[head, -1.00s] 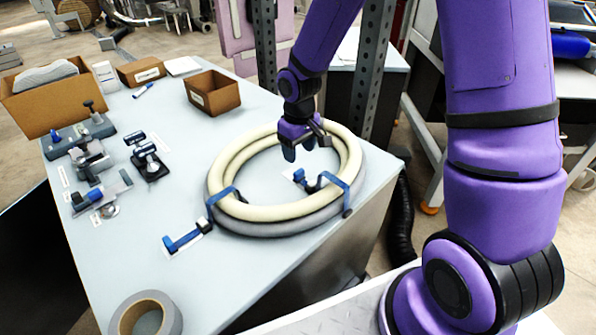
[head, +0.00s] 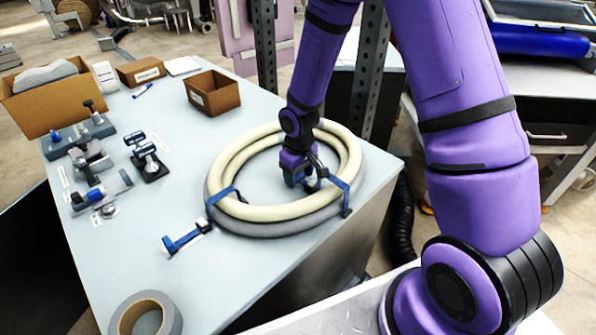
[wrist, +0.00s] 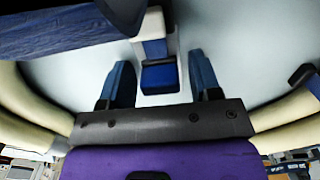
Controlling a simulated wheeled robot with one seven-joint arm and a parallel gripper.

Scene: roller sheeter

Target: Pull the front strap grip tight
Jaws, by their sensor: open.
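A coiled cream and grey hose (head: 225,165) lies on the table with two blue straps around it. The left strap (head: 222,195) has its blue grip (head: 181,243) lying outside the coil on the table. The right strap (head: 339,184) has its blue grip (head: 316,186) inside the coil, partly hidden by my gripper (head: 303,184). In the wrist view, my gripper (wrist: 162,88) is open, with one finger on each side of a blue grip (wrist: 159,77). I cannot tell whether the fingers touch it. The pictures do not settle which strap is the front one.
A tape roll (head: 146,316) lies at the table's near edge. Several clamps and fixtures (head: 92,160) stand at the left, with a brown open box (head: 213,93) behind. A metal post (head: 369,75) rises behind the table. Bare tabletop (head: 140,235) lies left of the coil.

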